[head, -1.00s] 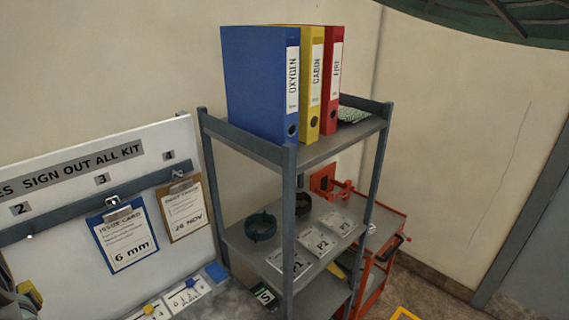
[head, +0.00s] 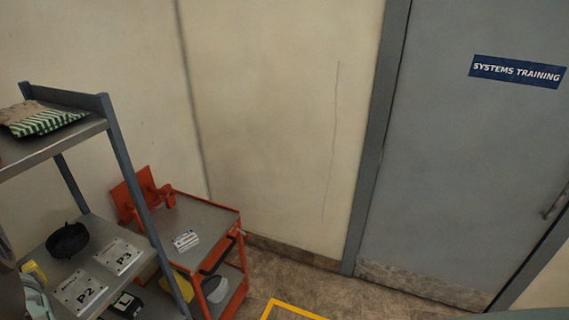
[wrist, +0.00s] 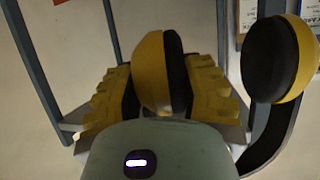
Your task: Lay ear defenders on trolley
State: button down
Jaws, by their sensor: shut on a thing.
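The ear defenders (wrist: 150,70) have yellow cups with black cushions and a dark band. In the wrist view my gripper (wrist: 161,72) is shut on one cup; the other cup hangs free at the right. The orange trolley (head: 205,204) stands in the head view beyond the shelf unit, against the wall. At the head view's lower left edge, part of a pale, yellow-tipped shape shows, cut off by the frame.
A grey shelf unit (head: 122,160) stands left of the trolley, its post overlapping the trolley's left side. It holds a dark coiled strap (head: 68,240) and white P2 (head: 80,292) and P3 (head: 118,256) plates. The trolley top is mostly bare. Floor is open before the grey door (head: 460,150).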

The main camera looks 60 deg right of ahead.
aim_at(197, 215)
jog(key=i+l+z, duration=0.45)
jog(key=l, duration=0.2)
jog(key=i+l+z, duration=0.5)
jog(key=i+l+u, duration=0.3)
jog(key=i+l, duration=1.25)
jog(key=l, duration=0.15)
